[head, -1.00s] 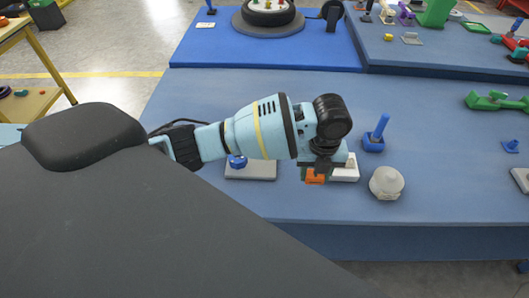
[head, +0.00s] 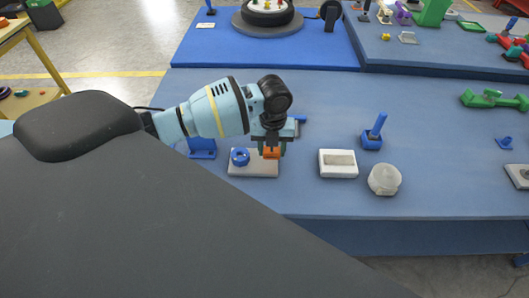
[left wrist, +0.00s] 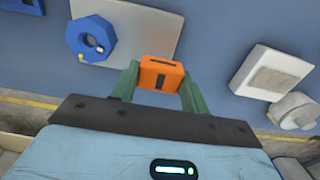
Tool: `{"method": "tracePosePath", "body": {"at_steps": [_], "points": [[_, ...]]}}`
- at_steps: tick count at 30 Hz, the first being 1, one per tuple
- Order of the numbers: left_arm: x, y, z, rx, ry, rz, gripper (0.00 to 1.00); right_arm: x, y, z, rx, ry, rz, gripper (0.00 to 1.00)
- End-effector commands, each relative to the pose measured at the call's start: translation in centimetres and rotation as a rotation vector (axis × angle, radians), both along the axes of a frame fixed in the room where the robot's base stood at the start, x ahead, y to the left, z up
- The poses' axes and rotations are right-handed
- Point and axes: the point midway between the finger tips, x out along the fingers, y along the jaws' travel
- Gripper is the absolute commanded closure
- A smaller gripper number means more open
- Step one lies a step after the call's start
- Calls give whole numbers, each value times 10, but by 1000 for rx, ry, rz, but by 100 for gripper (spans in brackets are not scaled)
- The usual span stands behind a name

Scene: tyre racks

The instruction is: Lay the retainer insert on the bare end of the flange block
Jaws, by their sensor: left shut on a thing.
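The retainer insert looks to be the orange block (head: 271,153), also in the left wrist view (left wrist: 161,76). My left gripper (head: 270,148) is shut on it, with green fingers on its two sides. The flange block looks to be the flat grey plate (head: 253,170), with a blue ring (head: 239,156) on its left end. The plate (left wrist: 150,28) and ring (left wrist: 90,38) also show in the left wrist view. The insert is over the plate's bare right end; whether it touches cannot be told. My right gripper is not in view.
Another blue part (head: 202,148) stands left of the gripper. The mat between plate and white block is clear.

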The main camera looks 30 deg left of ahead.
Motion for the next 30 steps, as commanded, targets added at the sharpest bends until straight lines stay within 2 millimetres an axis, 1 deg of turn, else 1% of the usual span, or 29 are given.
{"method": "tracePosePath", "body": {"at_steps": [3,9,11,13,15,19,21,30], "points": [[0,7,0,-1,-1,0,77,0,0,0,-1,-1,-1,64],[0,10,-1,-1,1,1,77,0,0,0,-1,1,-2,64],[0,15,-1,0,0,2,77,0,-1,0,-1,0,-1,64],[1,24,-2,2,-1,5,77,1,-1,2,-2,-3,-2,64],[0,20,-15,-1,3,1,77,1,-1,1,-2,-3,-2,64],[0,20,-33,0,1,2,77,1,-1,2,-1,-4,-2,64],[0,21,-37,0,0,1,77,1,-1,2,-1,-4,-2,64],[0,20,-39,0,0,1,77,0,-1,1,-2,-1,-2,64]]}}
